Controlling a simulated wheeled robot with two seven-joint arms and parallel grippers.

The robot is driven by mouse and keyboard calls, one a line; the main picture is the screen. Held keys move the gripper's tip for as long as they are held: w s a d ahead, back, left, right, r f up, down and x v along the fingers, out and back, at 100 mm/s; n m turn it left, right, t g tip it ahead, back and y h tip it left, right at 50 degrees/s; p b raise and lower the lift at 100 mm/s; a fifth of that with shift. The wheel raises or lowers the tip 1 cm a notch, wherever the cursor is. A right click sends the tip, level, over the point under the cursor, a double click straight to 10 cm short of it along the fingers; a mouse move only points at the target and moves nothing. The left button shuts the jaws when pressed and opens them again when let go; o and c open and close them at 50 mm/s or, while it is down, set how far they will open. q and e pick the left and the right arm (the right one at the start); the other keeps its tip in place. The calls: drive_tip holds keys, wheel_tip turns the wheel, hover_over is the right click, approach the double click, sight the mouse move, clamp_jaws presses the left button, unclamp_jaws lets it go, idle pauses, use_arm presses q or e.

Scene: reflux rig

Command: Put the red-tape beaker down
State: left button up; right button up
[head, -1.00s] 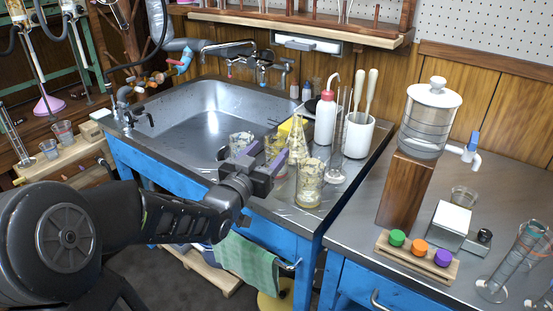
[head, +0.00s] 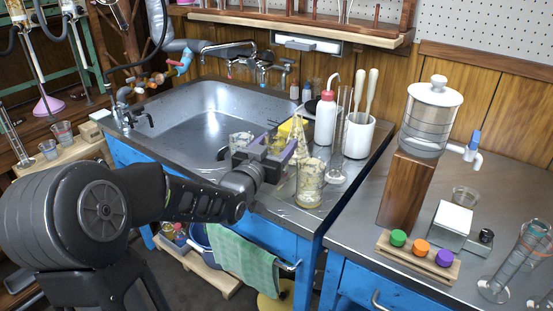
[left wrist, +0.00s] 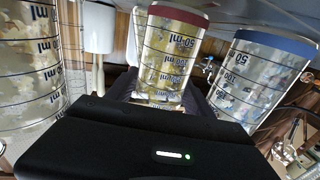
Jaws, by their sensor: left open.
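The red-tape beaker, clear with a red band at its rim and pale yellowish contents, shows in the middle of the left wrist view (left wrist: 170,58). In the head view it is mostly hidden behind my left gripper (head: 263,155). My left gripper is open, its dark fingers low on either side of the beaker in the wrist view; I cannot tell whether they touch it. The beaker appears to stand upright on the steel counter beside the sink. My right gripper is not in view.
A blue-banded beaker (left wrist: 262,75) stands close on the right in the wrist view. Another beaker (head: 310,183) stands right of the gripper, with a conical flask (head: 298,140) and tall cylinder (head: 339,140) behind. The sink (head: 205,120) lies to the left.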

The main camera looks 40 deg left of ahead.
use_arm(q)
drive_tip(key=c, duration=1.3)
drive_tip(key=shift+r, duration=0.2)
drive_tip(key=shift+r+p, duration=1.3)
drive_tip(key=shift+r, duration=3.5)
